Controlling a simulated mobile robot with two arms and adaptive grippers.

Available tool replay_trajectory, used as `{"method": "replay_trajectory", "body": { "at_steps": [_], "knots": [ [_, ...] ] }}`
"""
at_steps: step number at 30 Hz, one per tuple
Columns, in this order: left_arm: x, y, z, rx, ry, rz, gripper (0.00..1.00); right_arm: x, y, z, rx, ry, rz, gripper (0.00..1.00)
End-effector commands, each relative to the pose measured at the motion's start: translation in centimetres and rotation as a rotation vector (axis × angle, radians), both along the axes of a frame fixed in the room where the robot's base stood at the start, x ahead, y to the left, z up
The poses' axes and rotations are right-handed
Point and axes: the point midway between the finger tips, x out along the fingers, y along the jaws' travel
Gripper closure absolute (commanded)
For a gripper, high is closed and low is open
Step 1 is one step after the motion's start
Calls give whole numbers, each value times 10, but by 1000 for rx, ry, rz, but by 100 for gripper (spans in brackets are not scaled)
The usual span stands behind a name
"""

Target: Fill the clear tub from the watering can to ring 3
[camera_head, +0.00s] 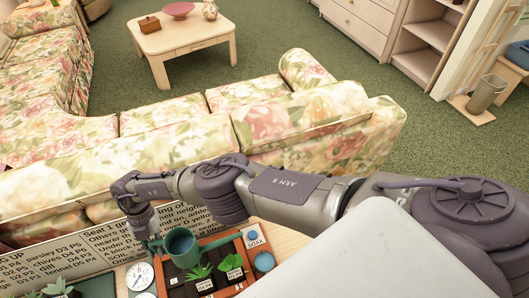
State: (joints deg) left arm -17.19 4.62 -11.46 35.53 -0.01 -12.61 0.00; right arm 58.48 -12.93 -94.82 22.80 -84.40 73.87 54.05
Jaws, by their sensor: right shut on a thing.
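A teal watering can (181,249) with an open top is at the bottom of the head view, over the left part of an orange-brown planting tray (226,241). I cannot tell whether it is lifted. My right gripper (150,238) points down at the can's left side and is shut on it, seemingly at the handle. I cannot make out a clear tub or its rings in this view. My left gripper is not in view.
Small labelled plants (231,262) stand in the tray. A round white dial (140,276) is left of it, and a blue round object (264,261) at its right. A text board (75,250) and a floral sofa (170,145) lie behind.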

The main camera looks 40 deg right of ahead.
Motion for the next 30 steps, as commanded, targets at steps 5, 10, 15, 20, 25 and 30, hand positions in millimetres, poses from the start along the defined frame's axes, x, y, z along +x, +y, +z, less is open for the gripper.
{"method": "replay_trajectory", "body": {
  "at_steps": [5, 10, 15, 20, 25, 30],
  "knots": [
    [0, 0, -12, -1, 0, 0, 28, 1, 1, 3, -37, 24, -3, 100],
    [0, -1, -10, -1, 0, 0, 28, 0, 1, 5, -34, 24, -1, 100],
    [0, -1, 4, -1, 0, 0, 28, 0, 1, 19, -33, 24, 0, 100],
    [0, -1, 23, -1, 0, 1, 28, 0, 1, 39, -33, 24, -1, 100],
    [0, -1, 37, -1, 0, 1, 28, 0, 1, 54, -33, 24, 0, 100],
    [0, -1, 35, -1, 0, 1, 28, 0, 1, 53, -33, 24, 0, 100]
  ]
}}
